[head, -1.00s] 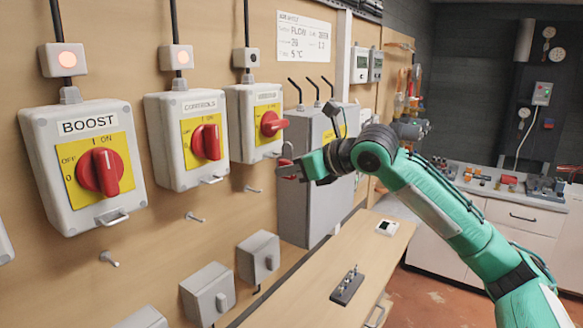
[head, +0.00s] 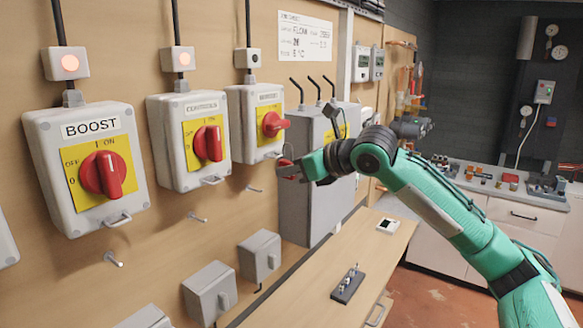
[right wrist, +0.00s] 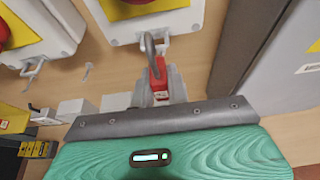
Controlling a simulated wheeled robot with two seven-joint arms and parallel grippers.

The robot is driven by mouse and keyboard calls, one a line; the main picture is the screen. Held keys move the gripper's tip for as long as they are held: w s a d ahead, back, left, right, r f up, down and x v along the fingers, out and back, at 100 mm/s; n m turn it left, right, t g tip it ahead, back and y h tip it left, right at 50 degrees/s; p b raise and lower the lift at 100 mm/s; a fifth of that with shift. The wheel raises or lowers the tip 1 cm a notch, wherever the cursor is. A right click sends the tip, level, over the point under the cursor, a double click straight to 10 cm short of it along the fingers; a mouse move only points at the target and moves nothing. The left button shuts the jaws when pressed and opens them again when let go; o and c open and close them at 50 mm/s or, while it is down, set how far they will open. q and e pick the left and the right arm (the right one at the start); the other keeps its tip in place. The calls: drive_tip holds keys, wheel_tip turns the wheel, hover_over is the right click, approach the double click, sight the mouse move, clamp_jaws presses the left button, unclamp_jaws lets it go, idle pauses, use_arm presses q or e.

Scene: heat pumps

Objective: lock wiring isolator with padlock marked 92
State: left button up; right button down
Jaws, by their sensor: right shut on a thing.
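The third isolator (head: 257,124), a white box with a red handle on a yellow plate, hangs farthest along the wooden board; its label is too blurred to read. Its metal loop sits at its lower edge and shows in the right wrist view (right wrist: 153,38). My right gripper (head: 284,171) is just below and right of this box, shut on a red padlock (right wrist: 158,80). The padlock's grey shackle points up to the loop; I cannot tell whether it passes through. The padlock's number is unreadable. My left gripper is not in view.
The BOOST isolator (head: 86,165) and the second isolator (head: 188,140) are on the left, with lit lamps above; the third's lamp (head: 248,58) is dark. A grey cabinet (head: 312,205) stands close behind my gripper. Pegs stick out below the isolators. A wooden bench (head: 385,262) lies below.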

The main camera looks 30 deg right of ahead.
drive_tip(key=shift+w+a+p, duration=0.25)
drive_tip(key=shift+w+p, duration=0.3)
drive_tip(key=shift+w+a+p, duration=0.2)
drive_tip(key=shift+w+p, duration=0.35)
idle(1.6)
drive_tip(key=shift+p, duration=0.4)
idle(0.6)
drive_tip(key=shift+f+b, duration=0.6)
drive_tip(key=shift+f, duration=0.65)
idle(0.6)
drive_tip(key=c, duration=1.3)
unclamp_jaws()
drive_tip(key=shift+s, duration=0.1)
drive_tip(key=b+v, duration=0.5)
drive_tip(key=v, duration=0.8)
drive_tip(key=shift+s+d, duration=0.2)
drive_tip(key=shift+d, duration=0.05)
